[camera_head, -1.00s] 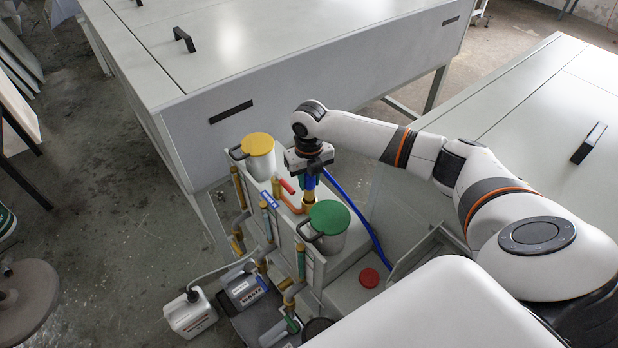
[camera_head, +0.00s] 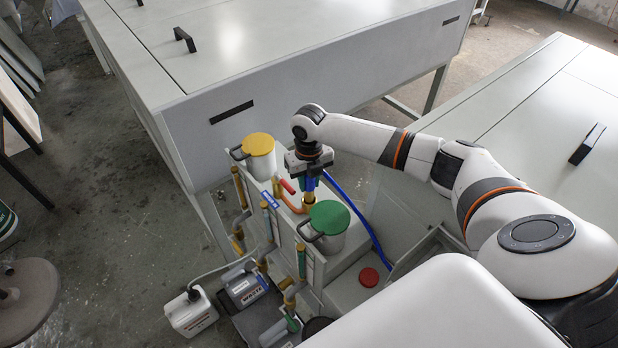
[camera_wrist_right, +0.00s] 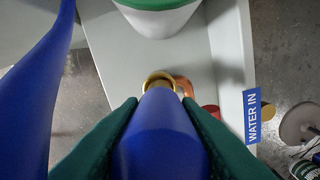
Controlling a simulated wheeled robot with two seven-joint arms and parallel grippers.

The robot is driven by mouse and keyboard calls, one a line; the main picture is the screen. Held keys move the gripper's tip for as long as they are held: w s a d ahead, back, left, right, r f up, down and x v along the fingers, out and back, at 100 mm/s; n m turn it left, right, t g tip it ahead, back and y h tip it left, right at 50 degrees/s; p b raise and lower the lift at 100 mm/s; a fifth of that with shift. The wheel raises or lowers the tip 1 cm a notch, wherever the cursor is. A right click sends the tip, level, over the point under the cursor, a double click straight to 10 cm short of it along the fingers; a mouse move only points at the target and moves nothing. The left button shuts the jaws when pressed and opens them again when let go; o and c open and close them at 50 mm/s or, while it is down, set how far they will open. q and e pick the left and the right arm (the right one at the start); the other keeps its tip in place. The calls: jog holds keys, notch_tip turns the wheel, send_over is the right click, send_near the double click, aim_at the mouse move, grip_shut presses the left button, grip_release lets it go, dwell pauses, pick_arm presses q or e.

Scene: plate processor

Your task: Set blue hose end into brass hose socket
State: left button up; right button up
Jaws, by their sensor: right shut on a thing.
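My right gripper (camera_head: 309,184) points down over the grey unit, between the yellow-lidded and green-lidded containers. Its green fingers are shut on the blue hose end (camera_wrist_right: 160,135), which fills the gap between them in the right wrist view. The brass hose socket (camera_head: 308,199) is directly below the fingers. In the right wrist view the socket's ring (camera_wrist_right: 158,77) shows just beyond the tip of the hose end, in line with it. The tip overlaps the ring, and I cannot tell whether it is inside. My left gripper is not in view.
The green-lidded container (camera_head: 329,218) stands close in front of the gripper; the yellow-lidded one (camera_head: 258,146) is behind it. A red-handled valve (camera_head: 287,187) is close on the left. The blue hose (camera_head: 363,222) loops down on the right. A "WATER IN" label (camera_wrist_right: 252,115) is beside the socket.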

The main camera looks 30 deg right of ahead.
aim_at(306, 190)
jog(key=shift+f, duration=0.1)
jog(key=shift+f+b, duration=0.35)
jog(key=shift+f, duration=0.35)
jog(key=shift+f, duration=0.1)
jog(key=shift+s+a+f+b, duration=0.1)
jog(key=shift+a+f+b, duration=0.15)
jog(key=shift+f+b, duration=0.25)
jog(key=shift+s+a+f+b, duration=0.1)
jog(key=shift+a+f+b, duration=0.2)
jog(key=shift+f, duration=0.4)
jog(key=o, duration=1.8)
jog(key=shift+f, duration=0.1)
jog(key=r+p, duration=0.4)
jog(key=d+r+p, duration=0.1)
jog(key=r+p, duration=0.1)
jog(key=shift+w+r, duration=0.15)
jog(key=shift+r, duration=0.1)
jog(key=shift+d, duration=0.1)
